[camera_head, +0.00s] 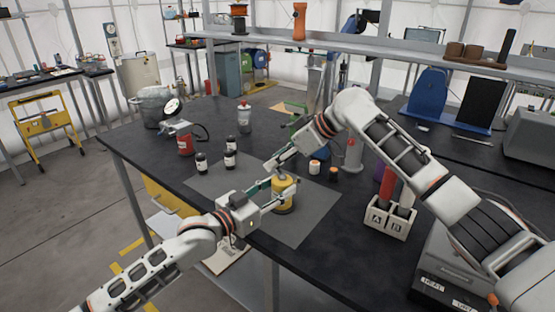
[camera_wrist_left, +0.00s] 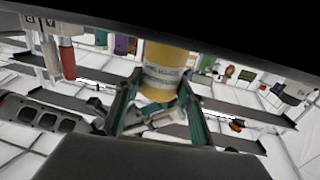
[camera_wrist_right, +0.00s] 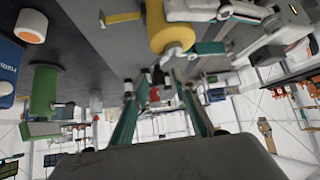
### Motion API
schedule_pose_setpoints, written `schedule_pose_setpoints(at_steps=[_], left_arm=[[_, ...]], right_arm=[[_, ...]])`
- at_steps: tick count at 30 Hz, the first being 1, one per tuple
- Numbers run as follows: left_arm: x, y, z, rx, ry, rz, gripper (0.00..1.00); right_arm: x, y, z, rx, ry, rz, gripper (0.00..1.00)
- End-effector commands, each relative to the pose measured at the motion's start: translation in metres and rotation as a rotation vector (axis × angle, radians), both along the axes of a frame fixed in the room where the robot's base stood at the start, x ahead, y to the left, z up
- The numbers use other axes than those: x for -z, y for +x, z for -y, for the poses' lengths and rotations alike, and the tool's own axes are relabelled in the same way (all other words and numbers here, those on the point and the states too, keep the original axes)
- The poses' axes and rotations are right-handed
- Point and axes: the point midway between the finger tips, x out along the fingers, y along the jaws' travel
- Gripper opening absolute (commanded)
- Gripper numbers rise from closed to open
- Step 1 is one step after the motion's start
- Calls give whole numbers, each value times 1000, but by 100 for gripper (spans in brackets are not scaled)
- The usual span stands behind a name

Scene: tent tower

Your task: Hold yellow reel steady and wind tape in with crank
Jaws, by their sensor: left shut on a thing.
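The yellow reel (camera_head: 283,205) stands on the grey mat near the table's front edge. My left gripper (camera_head: 279,193) is shut around its body from the left. The left wrist view shows the yellow body (camera_wrist_left: 166,62), with a pale label, between the two fingers. My right gripper (camera_head: 271,168) is just behind and above the reel, its fingers apart and empty.
The grey mat (camera_head: 305,222) has bare room right of the reel. Several dark bottles (camera_head: 201,163) and a red can (camera_head: 185,145) stand to the left. A white-and-orange roll (camera_head: 314,168) is behind. A holder marked A and B (camera_head: 390,222) stands to the right.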

Motion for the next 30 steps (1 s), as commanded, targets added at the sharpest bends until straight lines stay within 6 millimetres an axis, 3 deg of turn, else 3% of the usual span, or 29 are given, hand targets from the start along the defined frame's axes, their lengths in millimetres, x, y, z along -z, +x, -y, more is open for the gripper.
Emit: schedule_pose_setpoints(at_steps=[3, 6, 7, 20, 30], left_arm=[[1, 0, 0, 0, 1, -1, 3], [1, 0, 0, 0, 1, -1, 3], [1, 0, 0, 0, 1, -1, 3], [1, 0, 0, -1, 2, -1, 3], [1, 0, -1, -1, 2, -1, 3]], right_arm=[[0, 0, 0, 0, 0, 0, 28], [0, 0, 0, 0, 0, 0, 2], [0, 0, 0, 0, 0, 0, 0], [0, 0, 2, 45, -4, 0, 0], [1, 1, 11, 276, -5, 2, 0]])
